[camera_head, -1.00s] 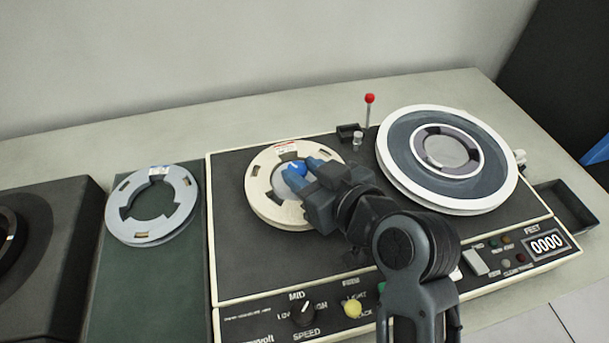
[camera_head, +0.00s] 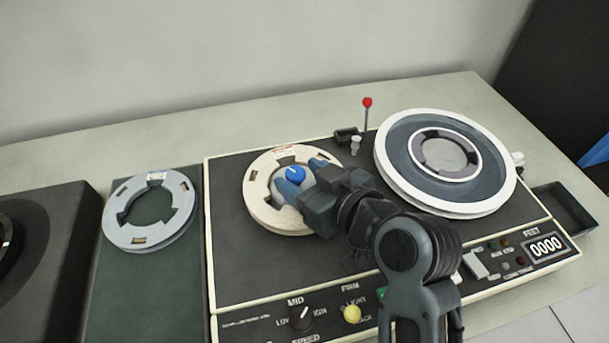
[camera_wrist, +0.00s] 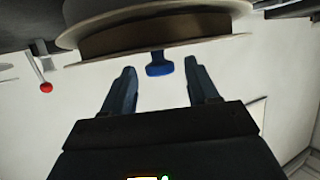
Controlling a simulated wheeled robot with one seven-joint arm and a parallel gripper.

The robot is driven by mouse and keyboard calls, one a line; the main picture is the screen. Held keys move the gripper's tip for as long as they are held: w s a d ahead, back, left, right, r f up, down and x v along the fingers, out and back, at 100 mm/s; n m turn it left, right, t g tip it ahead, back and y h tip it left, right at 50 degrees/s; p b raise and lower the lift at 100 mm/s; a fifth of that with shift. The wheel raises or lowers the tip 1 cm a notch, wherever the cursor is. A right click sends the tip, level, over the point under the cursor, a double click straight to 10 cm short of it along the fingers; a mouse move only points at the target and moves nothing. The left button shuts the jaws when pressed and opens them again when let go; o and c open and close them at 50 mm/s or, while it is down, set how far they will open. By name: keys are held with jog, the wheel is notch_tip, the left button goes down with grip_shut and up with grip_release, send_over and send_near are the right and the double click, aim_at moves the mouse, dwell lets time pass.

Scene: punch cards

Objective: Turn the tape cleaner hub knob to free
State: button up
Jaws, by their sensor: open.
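The blue hub knob (camera_head: 295,174) sits at the centre of the cream reel (camera_head: 262,208) on the left side of the tape cleaner (camera_head: 232,262). In the wrist view the blue knob (camera_wrist: 159,65) shows beyond and between my open fingers, with space on both sides. My gripper (camera_head: 303,177) is open, with its blue-grey fingers at the hub. In the wrist view my gripper (camera_wrist: 161,82) holds nothing. My gripper hides the right part of the cream reel. I cannot read any marking for the knob's setting.
A large white-rimmed reel (camera_head: 388,172) sits on the right of the machine. A red-tipped lever (camera_head: 367,102) stands behind. A grey empty reel (camera_head: 117,222) lies on the green mat (camera_head: 112,290) at left. The front panel holds a speed knob (camera_head: 301,318) and a yellow button (camera_head: 352,314).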

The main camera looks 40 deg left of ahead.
jog(key=v, duration=0.7)
jog(key=shift+d+b, duration=0.35)
jog(key=shift+b, duration=0.1)
jog(key=shift+s+r, duration=0.1)
